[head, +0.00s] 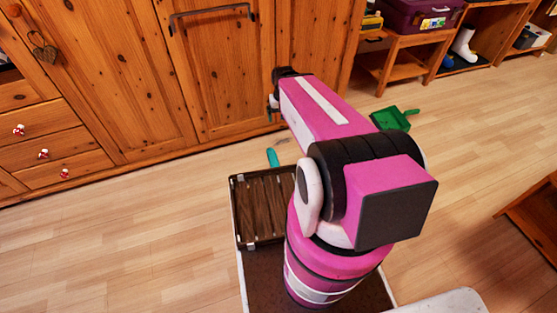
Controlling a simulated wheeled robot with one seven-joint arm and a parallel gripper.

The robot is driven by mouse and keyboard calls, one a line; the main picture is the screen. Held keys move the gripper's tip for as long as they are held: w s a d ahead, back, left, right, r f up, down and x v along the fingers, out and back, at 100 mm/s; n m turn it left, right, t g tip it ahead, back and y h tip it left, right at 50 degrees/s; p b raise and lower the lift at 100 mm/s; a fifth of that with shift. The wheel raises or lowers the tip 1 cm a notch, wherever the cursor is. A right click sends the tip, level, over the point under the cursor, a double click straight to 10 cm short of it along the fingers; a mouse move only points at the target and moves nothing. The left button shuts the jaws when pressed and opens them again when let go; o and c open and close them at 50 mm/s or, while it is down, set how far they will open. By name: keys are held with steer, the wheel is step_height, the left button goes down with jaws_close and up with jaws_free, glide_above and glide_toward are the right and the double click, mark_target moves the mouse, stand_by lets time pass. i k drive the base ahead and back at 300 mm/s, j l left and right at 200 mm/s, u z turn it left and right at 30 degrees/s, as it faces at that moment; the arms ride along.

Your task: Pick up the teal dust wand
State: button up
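A small teal piece, which looks like the end of the teal dust wand (272,157), shows on the floor just beyond the far edge of the dark wooden tray on my base. The rest of it cannot be made out. My pink arm reaches forward over the floor toward the cabinet. My gripper (273,105) is at its far end, small and partly hidden by the arm. It appears above the teal piece in the picture and apart from it. Whether its fingers are open or shut cannot be seen.
A wooden cabinet (110,75) with a dark handle stands close beyond my gripper. A green dustpan (394,118) lies on the floor to the right. A low wooden shelf (405,62) holds a purple box (425,16). The floor at left is clear.

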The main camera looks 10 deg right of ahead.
mark_target(273, 157)
steer(key=k+l, duration=0.15)
steer(key=l, duration=0.25)
steer(key=k+l, duration=0.15)
steer(key=l, duration=0.2)
steer(key=k+l+z, duration=0.1)
steer(key=l, duration=0.3)
steer(key=k+l, duration=0.15)
steer(key=l, duration=0.25)
steer(key=k+l, duration=0.15)
steer(key=l, duration=0.25)
steer(key=z, duration=0.05)
